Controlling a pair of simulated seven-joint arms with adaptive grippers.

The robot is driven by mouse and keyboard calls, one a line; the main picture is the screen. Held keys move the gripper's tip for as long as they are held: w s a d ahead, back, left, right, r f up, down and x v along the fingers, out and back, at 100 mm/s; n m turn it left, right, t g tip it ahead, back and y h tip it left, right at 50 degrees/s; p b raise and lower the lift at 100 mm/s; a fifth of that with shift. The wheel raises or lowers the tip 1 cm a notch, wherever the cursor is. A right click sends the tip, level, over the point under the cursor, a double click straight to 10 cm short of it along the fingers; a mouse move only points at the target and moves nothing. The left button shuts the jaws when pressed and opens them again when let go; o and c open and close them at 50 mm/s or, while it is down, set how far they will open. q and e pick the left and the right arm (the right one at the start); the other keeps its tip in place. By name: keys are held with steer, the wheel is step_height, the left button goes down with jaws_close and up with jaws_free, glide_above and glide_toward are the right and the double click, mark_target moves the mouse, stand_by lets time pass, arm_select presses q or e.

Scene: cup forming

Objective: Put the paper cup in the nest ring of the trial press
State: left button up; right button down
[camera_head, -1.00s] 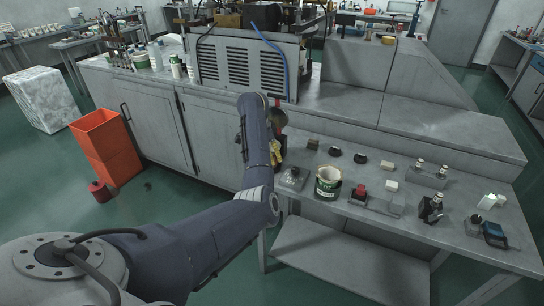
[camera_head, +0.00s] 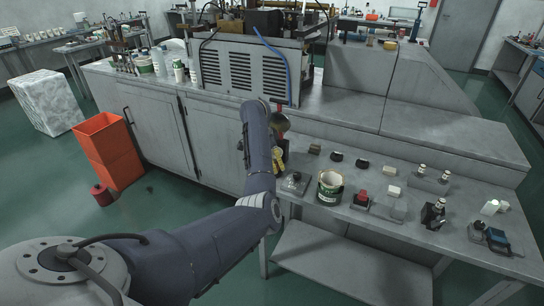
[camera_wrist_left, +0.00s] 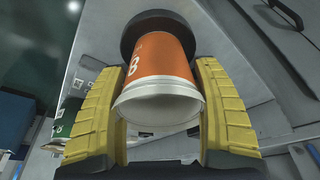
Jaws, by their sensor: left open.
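The paper cup (camera_wrist_left: 160,75), orange with white lettering and a white rim, shows in the left wrist view with its mouth toward the camera. Its far end is at a dark round part (camera_wrist_left: 157,30); whether this is the nest ring, and whether the cup is seated in it, I cannot tell. My left gripper (camera_head: 279,160) has its yellow fingers (camera_wrist_left: 162,112) on either side of the cup, open; any contact is unclear. In the head view my forearm hides most of this place, and a dark round part (camera_head: 280,124) shows just beyond it. My right gripper is not in view.
A green and white tub (camera_head: 330,188) stands on the lower bench among several small blocks and fixtures. A louvred grey cabinet (camera_head: 252,72) with a blue hose stands on the higher bench behind.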

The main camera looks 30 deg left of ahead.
arm_select(q)
steer(key=v, duration=1.2)
stand_by(0.3)
steer(key=shift+r, duration=0.1)
